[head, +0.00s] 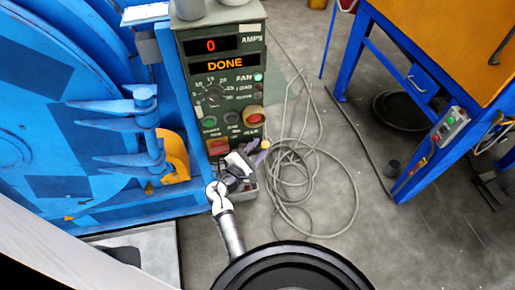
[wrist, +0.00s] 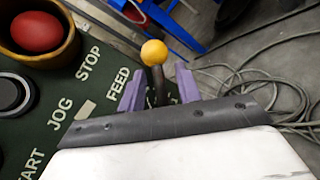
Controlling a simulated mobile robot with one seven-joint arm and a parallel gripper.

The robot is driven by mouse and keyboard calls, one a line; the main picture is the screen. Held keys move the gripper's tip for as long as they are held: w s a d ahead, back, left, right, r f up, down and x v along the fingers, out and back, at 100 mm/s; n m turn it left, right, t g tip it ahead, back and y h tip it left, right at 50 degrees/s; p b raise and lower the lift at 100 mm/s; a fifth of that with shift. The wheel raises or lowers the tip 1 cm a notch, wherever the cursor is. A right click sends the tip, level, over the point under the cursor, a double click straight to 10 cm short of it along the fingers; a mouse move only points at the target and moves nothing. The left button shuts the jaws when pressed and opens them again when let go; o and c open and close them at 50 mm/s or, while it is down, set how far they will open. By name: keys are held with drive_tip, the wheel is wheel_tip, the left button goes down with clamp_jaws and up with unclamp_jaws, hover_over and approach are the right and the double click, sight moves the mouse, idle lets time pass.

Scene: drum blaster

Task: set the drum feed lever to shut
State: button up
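The drum feed lever (wrist: 154,53) has a yellow ball knob on a dark stem, beside the word FEED on the green panel in the wrist view. Its knob also shows at the panel's lower right corner in the head view (head: 265,144). My gripper (wrist: 159,82) has two purple fingers, one on each side of the stem, with gaps visible on both sides. The ball sits beyond the fingertips. In the head view my gripper (head: 257,157) is small, beside the panel's lower edge. The lever's base and any position marks are hidden by my gripper.
The control panel (head: 216,88) reads 0 AMPS and DONE. A red stop button in a yellow collar (wrist: 38,33) sits left of the lever. The blue drum machine (head: 60,100) is at left. Loose cables (head: 310,180) lie on the floor, and a blue-legged cabinet (head: 440,50) stands right.

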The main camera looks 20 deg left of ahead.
drive_tip(key=shift+w, duration=0.1)
clamp_jaws()
